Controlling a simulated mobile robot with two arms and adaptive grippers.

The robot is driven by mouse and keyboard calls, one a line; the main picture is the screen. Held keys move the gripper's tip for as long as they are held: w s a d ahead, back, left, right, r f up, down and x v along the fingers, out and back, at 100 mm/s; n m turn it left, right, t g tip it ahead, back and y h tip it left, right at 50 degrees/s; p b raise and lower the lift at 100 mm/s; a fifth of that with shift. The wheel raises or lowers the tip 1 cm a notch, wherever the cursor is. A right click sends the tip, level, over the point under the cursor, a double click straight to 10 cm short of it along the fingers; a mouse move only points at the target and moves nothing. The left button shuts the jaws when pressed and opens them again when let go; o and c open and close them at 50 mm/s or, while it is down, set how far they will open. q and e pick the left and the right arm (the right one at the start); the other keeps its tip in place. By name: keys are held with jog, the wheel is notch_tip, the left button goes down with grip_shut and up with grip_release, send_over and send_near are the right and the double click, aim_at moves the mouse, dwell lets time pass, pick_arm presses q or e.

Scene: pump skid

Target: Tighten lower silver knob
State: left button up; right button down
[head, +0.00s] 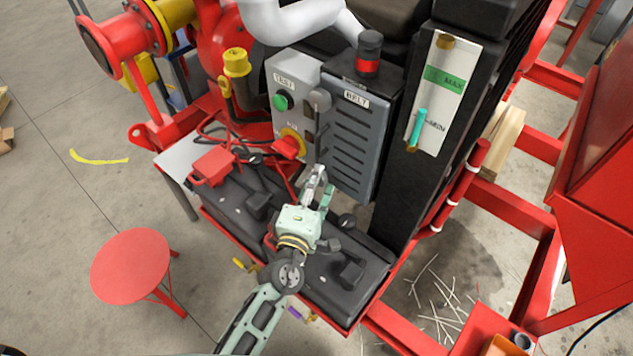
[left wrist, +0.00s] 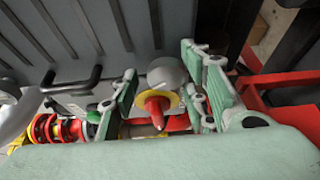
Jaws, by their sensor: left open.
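In the left wrist view a rounded silver-grey knob (left wrist: 167,73) sits between the two pale green fingers of my left gripper (left wrist: 160,85). The fingers stand apart on either side of it, and I cannot tell whether they touch it. In the head view my left gripper (head: 317,180) is at the lower left edge of the grey BELT panel (head: 350,140) and hides the lower knob. A grey upper knob (head: 320,99) shows at the panel's upper left. My right gripper is not in view.
Left of the panel is a grey START box (head: 292,85) with a green button (head: 281,102) and a red rotary switch (head: 289,147). Black batteries (head: 240,200) lie below. A black column with a level gauge (head: 432,95) stands right. A red stool (head: 131,265) is at lower left.

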pick_arm(q)
jog(key=shift+c, duration=0.2)
jog(key=shift+r, duration=0.1)
jog(key=c, duration=1)
jog(key=shift+o, duration=0.2)
jog(key=shift+w, duration=0.1)
